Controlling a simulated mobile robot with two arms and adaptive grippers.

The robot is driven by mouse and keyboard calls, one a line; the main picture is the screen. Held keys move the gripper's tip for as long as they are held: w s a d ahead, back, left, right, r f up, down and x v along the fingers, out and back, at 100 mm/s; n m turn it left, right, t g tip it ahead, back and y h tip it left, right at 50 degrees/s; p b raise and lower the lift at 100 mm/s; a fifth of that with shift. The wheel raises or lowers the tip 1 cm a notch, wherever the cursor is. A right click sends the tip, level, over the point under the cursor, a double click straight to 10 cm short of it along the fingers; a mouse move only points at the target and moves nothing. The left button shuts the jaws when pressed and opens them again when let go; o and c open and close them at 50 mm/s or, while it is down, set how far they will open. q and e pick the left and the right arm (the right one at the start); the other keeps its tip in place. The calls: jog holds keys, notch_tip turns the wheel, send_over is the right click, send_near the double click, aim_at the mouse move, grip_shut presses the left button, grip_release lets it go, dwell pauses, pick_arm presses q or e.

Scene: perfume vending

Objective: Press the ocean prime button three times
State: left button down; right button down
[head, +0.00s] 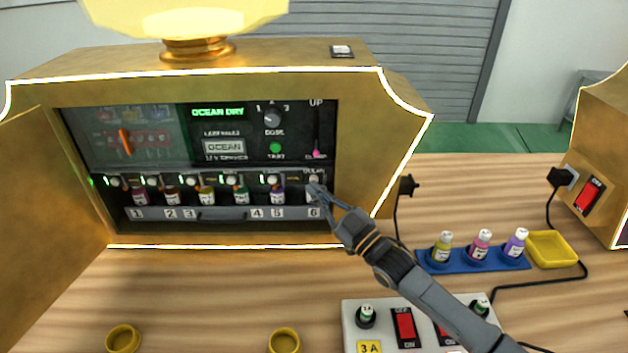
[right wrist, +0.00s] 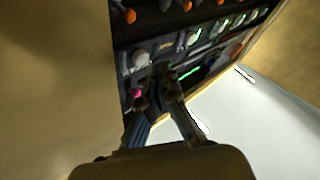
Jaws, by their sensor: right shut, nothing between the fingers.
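The gold vending machine (head: 250,60) has an open front with a dark panel and a row of numbered slots. A small round button (head: 313,179) sits above slot 6, under a small label that seems to begin with "OCEAN"; the rest is unreadable. The display (head: 217,112) reads "OCEAN DRY". My right gripper (head: 319,192) is shut and empty, its tips at or just in front of slot 6, close below that button. I cannot tell whether it touches. In the right wrist view the shut fingers (right wrist: 165,75) point at the panel. My left gripper is not in view.
Small bottles (head: 278,196) stand in the other slots. A blue tray (head: 465,266) with three bottles and a yellow dish (head: 551,249) lie to the right. A white switch box (head: 375,335) with red switches is below my right arm. Two yellow cups (head: 284,341) stand in front.

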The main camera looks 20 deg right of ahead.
jog(key=shift+w, duration=0.1)
jog(key=shift+w+d, duration=0.15)
jog(key=shift+w, duration=0.15)
jog(key=shift+w+d+b, duration=0.1)
jog(key=shift+w+b, duration=0.25)
jog(key=shift+w, duration=0.1)
dwell(0.7)
jog(key=shift+s, duration=0.1)
jog(key=shift+s+a+p, duration=0.25)
jog(key=shift+s+p, duration=0.35)
jog(key=shift+s, duration=0.15)
jog(key=shift+s+a+p, duration=0.25)
jog(key=shift+s+p, duration=0.25)
jog(key=shift+s, duration=0.3)
jog(key=shift+s+a+p, duration=0.2)
jog(key=shift+s+p, duration=0.35)
jog(key=shift+s, duration=0.25)
jog(key=shift+s+a+p, duration=0.25)
jog(key=shift+s+p, duration=0.25)
jog(key=shift+s, duration=0.3)
